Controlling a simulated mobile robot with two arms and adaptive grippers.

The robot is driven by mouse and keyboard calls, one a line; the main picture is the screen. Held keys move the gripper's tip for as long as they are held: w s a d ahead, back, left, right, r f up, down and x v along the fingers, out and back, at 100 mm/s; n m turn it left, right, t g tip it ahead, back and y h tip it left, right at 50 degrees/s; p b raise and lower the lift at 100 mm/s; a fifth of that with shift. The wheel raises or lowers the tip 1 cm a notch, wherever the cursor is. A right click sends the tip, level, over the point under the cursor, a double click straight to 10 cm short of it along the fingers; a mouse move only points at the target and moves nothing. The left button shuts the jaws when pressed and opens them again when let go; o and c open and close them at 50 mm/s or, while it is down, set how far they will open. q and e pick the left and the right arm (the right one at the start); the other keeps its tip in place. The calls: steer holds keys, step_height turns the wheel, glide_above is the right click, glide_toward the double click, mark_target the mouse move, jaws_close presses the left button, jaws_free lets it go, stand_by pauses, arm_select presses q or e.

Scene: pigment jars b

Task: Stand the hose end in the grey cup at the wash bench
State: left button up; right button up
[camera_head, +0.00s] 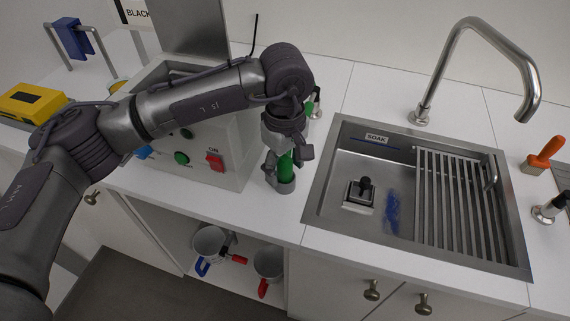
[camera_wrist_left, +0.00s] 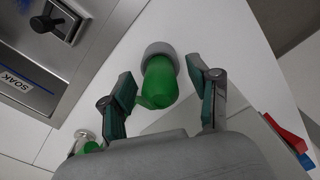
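The green hose end (camera_head: 285,168) stands in the grey cup (camera_head: 286,187) at the front edge of the wash bench, left of the sink. In the left wrist view the green body (camera_wrist_left: 161,80) has its far end inside the round grey cup (camera_wrist_left: 157,47). My left gripper (camera_head: 287,153) points down over the hose end. In the left wrist view its two fingers (camera_wrist_left: 164,88) are spread on either side of the green body, with gaps showing. How deep the end sits in the cup is hidden. My right gripper is not in view.
The steel sink (camera_head: 322,190) with a rack and faucet (camera_head: 447,75) is right of the cup. A grey box with coloured buttons (camera_head: 228,168) stands close on the left. Buckets (camera_head: 268,262) sit on the shelf below. An orange-handled brush (camera_head: 545,153) is far right.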

arm_select(q)
step_height(320, 180, up, 12)
stand_by(0.6)
steer(key=shift+f, duration=0.1)
stand_by(0.4)
